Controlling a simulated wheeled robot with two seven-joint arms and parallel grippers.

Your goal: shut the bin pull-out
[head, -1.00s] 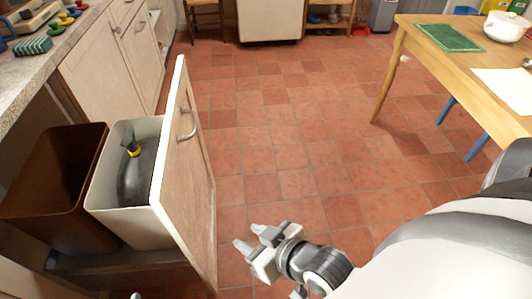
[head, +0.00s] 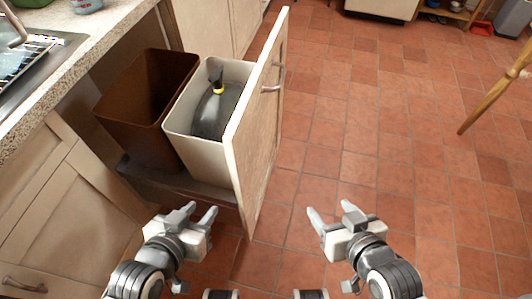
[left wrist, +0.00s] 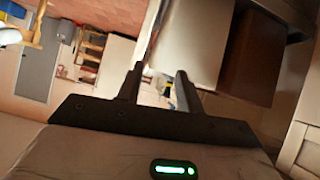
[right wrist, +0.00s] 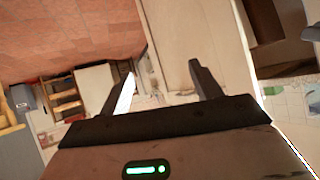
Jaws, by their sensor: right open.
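The bin pull-out (head: 262,120) stands open from the counter, its wooden front panel facing right with a metal handle (head: 272,80) near the top. Behind the panel are a white bin (head: 185,122) holding a dark bottle with a yellow collar (head: 213,110), and a brown bin (head: 140,95). My left gripper (head: 198,215) is open and empty, in front of the pull-out's near side, low in the head view. My right gripper (head: 330,214) is open and empty, right of the panel and apart from it. The panel also shows in the right wrist view (right wrist: 205,40).
The counter (head: 95,50) with a sink and dish rack runs along the left, above a closed cabinet door (head: 65,215). Tiled floor (head: 370,130) right of the panel is clear. A wooden table leg (head: 495,95) stands at the far right.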

